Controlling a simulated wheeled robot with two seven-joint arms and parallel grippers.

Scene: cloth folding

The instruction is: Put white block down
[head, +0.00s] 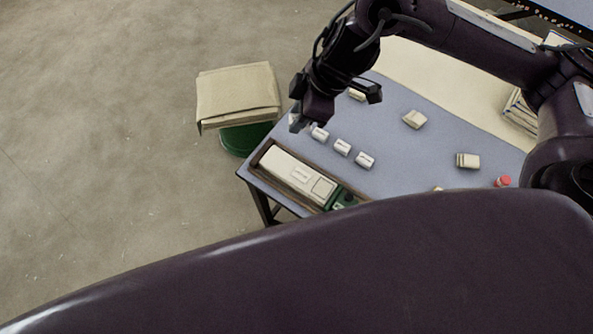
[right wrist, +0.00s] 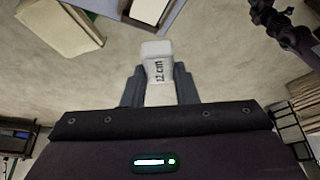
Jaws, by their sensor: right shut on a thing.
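My right gripper (head: 297,121) is over the left corner of the table, close to a row of small white blocks. In the right wrist view my right gripper (right wrist: 159,82) is shut on a white block (right wrist: 157,52) with "12 cm" printed on it. The block sticks out past the fingertips. In the head view the held block cannot be made out clearly. Three similar white blocks, the nearest to the gripper (head: 320,133), the middle one (head: 342,147) and the last (head: 365,160), stand in a row on the blue-grey table top (head: 410,165). My left gripper is out of view.
A brown tray (head: 262,172) with a long cream box (head: 290,170) lies along the table's front-left edge. More cream blocks (head: 415,119) (head: 467,160) and a red-topped item (head: 503,181) are farther right. A beige folded stack (head: 238,92) sits on a green stool (head: 245,138) left of the table.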

